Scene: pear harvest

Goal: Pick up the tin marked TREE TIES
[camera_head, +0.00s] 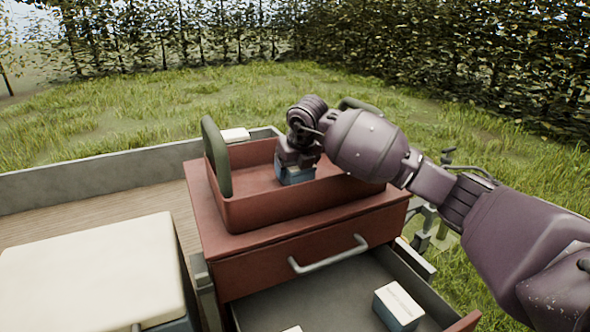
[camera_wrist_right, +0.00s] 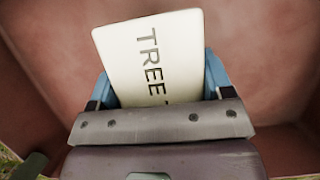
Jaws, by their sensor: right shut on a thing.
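The tin marked TREE (camera_wrist_right: 152,60) has a cream lid with dark lettering; the rest of its label is cut off by my gripper. In the head view it is a small blue-sided tin (camera_head: 295,176) inside the red tray (camera_head: 280,211). My right gripper (camera_head: 298,158) reaches down into the tray and is shut on this tin. In the wrist view the right gripper (camera_wrist_right: 158,108) has the tin between its fingers, the lid tilted slightly. I cannot tell whether the tin's base touches the tray floor. My left gripper is not in view.
The tray has a green upright handle (camera_head: 216,158) at its left and stands on a red drawer cabinet (camera_head: 300,268). An open drawer below holds a white-topped tin (camera_head: 398,305). A cream-lidded box (camera_head: 90,270) stands left. Another pale-topped item (camera_head: 235,134) is behind the tray.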

